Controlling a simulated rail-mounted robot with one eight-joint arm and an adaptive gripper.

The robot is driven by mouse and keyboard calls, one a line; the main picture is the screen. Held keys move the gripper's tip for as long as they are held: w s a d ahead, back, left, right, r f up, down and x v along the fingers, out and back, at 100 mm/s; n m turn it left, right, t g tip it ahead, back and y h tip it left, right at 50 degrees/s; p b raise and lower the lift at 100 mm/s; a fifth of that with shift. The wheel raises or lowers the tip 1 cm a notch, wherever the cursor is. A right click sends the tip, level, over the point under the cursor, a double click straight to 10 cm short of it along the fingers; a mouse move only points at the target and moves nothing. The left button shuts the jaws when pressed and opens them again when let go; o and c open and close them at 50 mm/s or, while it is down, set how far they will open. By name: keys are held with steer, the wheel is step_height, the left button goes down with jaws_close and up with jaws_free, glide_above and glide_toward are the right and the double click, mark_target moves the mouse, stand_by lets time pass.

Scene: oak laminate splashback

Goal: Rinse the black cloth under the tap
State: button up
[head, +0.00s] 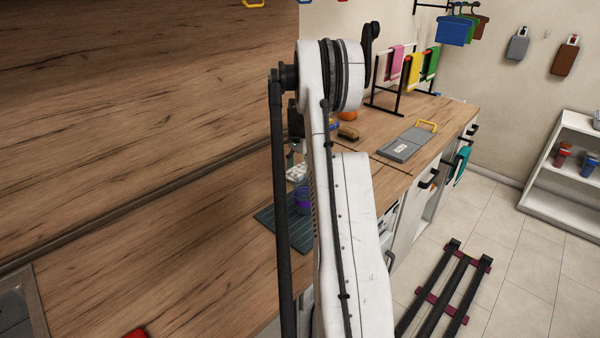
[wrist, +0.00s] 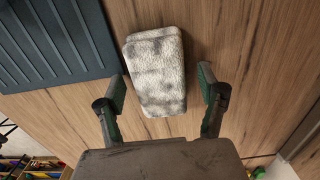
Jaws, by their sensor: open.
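My gripper (wrist: 162,88) is open in the wrist view, with one green-padded finger on each side of a grey-and-white mottled, fluffy block (wrist: 156,62). The block lies on the wooden worktop and looks like a folded cloth or sponge; I cannot tell which. A similar pale thing also shows in the head view (head: 297,172), beside my arm. The fingers appear apart from the block. I see no clearly black cloth and no tap. A sink edge (head: 38,305) shows at the lower left of the head view. My gripper is not clearly visible in the head view.
A dark ribbed mat (wrist: 50,35) lies left of the block, with a purple-banded cup (head: 303,198) by it in the head view. A brush (head: 348,132), a grey board (head: 408,143) and a rack with coloured cloths (head: 395,70) stand farther along. Worktop towards the sink is mostly clear.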

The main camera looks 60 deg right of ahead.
mark_target(300, 168)
steer(key=c, duration=1.3)
steer(key=shift+r, duration=0.55)
step_height(300, 168, up, 2)
steer(key=shift+r, duration=0.25)
steer(key=w+a+r, duration=0.2)
steer(key=a, duration=0.1)
steer(key=w+a+r+b, duration=0.1)
steer(key=a+r, duration=0.2)
steer(key=a, duration=0.1)
steer(key=w+a+r, duration=0.2)
steer(key=a, duration=0.1)
steer(key=shift+w+a+r+b, duration=0.15)
steer(key=shift+w+r+b, duration=0.05)
steer(key=shift+w+b, duration=0.1)
